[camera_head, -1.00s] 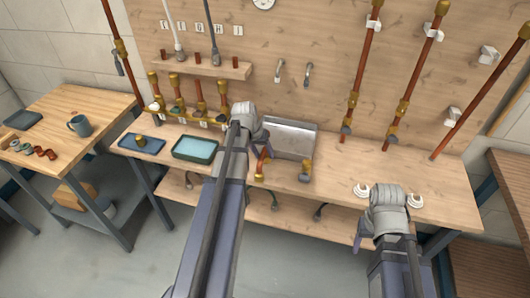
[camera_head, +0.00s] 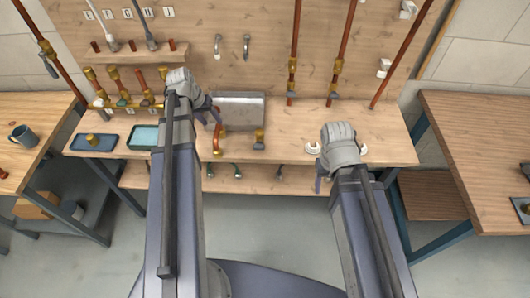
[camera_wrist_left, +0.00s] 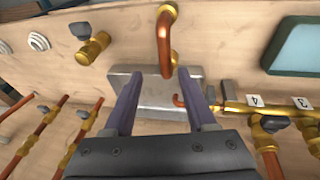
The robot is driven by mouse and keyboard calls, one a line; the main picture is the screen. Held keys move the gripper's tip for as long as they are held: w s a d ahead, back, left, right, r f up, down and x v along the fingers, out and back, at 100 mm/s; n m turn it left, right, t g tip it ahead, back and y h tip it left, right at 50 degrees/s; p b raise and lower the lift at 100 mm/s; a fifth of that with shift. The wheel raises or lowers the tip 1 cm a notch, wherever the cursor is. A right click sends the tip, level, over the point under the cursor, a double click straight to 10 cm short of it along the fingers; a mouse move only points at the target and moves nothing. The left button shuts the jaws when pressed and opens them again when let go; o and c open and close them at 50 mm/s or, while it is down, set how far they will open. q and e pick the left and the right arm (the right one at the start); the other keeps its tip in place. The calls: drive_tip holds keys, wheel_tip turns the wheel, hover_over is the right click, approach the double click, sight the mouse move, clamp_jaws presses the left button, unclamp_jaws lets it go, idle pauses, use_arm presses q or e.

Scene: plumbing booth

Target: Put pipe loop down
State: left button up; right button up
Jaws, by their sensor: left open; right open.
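The pipe loop, a bent copper pipe with brass ends, stands on the bench in front of a grey metal plate in the head view (camera_head: 217,143). It also shows in the left wrist view (camera_wrist_left: 164,45), at and just beyond the fingertips. My left gripper (camera_head: 211,110) is open beside the loop, with its fingers spread (camera_wrist_left: 160,78) and not closed on it. Whether a finger touches the loop I cannot tell. My right gripper (camera_head: 321,178) is open and empty at the bench's front edge, near white ring fittings (camera_head: 312,148).
The grey plate (camera_head: 240,106) lies behind the loop, and a brass valve (camera_head: 259,139) stands to its right. A teal tray (camera_head: 143,137) and a blue tray (camera_head: 94,142) are at left. A wooden table (camera_head: 485,140) stands at right. Bench between valve and rings is clear.

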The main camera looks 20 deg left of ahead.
use_arm(q)
drive_tip(key=s+d+m+g+y, duration=0.1)
drive_tip(key=s+d, duration=0.4)
drive_tip(key=d, duration=0.5)
drive_tip(key=s+d+m+g, duration=0.1)
drive_tip(key=s+d+m, duration=0.2)
drive_tip(key=d, duration=0.7)
drive_tip(key=s+d+m+g+y, duration=0.1)
drive_tip(key=s+d+m, duration=0.1)
drive_tip(key=s+d, duration=0.4)
drive_tip(key=d, duration=0.5)
drive_tip(key=shift+s+f+m+y, duration=0.3)
drive_tip(key=shift+f, duration=0.1)
drive_tip(key=shift+c, duration=0.3)
